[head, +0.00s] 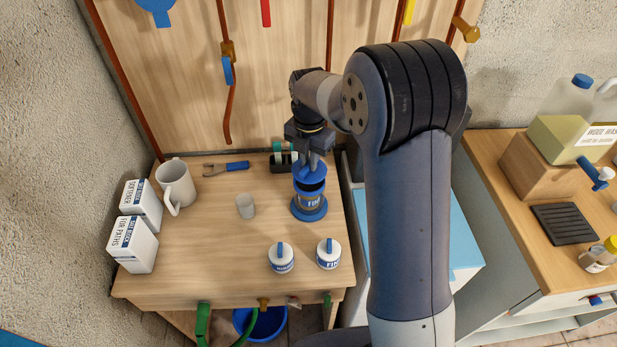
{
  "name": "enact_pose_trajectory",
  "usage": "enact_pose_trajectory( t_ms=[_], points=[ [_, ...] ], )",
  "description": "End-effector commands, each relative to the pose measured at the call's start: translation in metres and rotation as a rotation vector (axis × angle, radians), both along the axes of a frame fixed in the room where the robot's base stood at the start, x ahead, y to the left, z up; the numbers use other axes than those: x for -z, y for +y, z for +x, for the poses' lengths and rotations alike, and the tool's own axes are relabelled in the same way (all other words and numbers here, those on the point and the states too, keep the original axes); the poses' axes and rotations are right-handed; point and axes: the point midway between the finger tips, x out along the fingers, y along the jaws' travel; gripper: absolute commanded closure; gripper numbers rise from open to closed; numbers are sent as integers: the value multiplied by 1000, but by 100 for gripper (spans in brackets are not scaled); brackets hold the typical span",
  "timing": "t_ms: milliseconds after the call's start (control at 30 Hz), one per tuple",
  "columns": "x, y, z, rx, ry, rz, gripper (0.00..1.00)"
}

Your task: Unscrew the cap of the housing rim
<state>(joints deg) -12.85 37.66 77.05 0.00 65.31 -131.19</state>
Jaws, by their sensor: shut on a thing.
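The housing (309,202) is a blue and clear cylinder with a printed label. It stands upright on a round blue base near the right back of the wooden table. A blue cap (311,174) is at its top, over the housing rim. My gripper (311,163) points down from above and is shut on the cap. A dark band shows between the cap and the rim below, and I cannot tell whether they still touch. The fingertips are small and partly hidden against the cap.
Two white canisters with blue handles (281,258) (328,254) stand at the table front. A grey cup (245,206), a large mug (175,185) and white boxes (133,244) are left. A blue-handled tool (227,168) and a tape dispenser (283,160) lie behind.

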Motion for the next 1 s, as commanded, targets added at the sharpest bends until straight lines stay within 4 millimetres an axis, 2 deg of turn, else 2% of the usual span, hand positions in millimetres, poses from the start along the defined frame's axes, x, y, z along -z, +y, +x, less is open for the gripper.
enact_pose_trajectory(
  t_ms=[267,700,1000],
  points=[
    [-5,0,0,0,-1,0,100],
    [-49,0,0,0,-1,0,100],
    [-50,0,0,0,0,0,100]
  ],
)
